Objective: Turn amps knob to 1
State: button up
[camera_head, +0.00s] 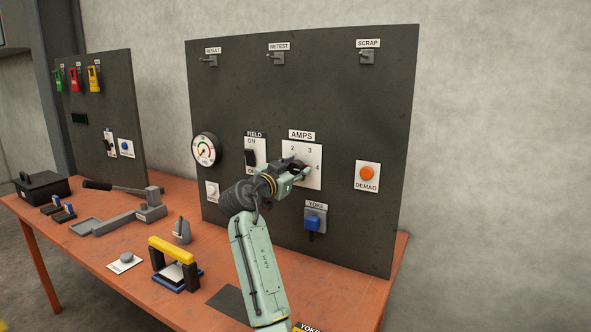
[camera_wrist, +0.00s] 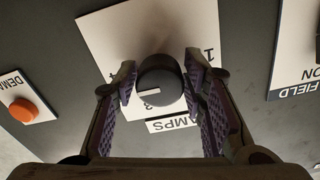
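The AMPS knob (camera_wrist: 160,80) is a round dark knob on a white dial plate (camera_wrist: 105,30), which also shows in the head view (camera_head: 314,155). In the wrist view the dial is upside down. A white mark on the knob lies at its lower left, toward the side of 3 and 4. My gripper (camera_wrist: 159,85) has one finger on each side of the knob, with what looks like a narrow gap at each; contact is hard to tell. In the head view my gripper (camera_head: 294,172) covers most of the knob. The 2 is hidden in the wrist view.
The FIELD switch (camera_head: 250,157) is left of the dial, the orange DEMAG button (camera_head: 367,173) right, and the blue YOKE connector (camera_head: 315,218) below. A gauge (camera_head: 206,150) is farther left. The orange table (camera_head: 215,270) holds a yellow-handled yoke (camera_head: 174,251) and other tools.

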jog(key=c, duration=0.7)
jog(key=shift+c, duration=0.2)
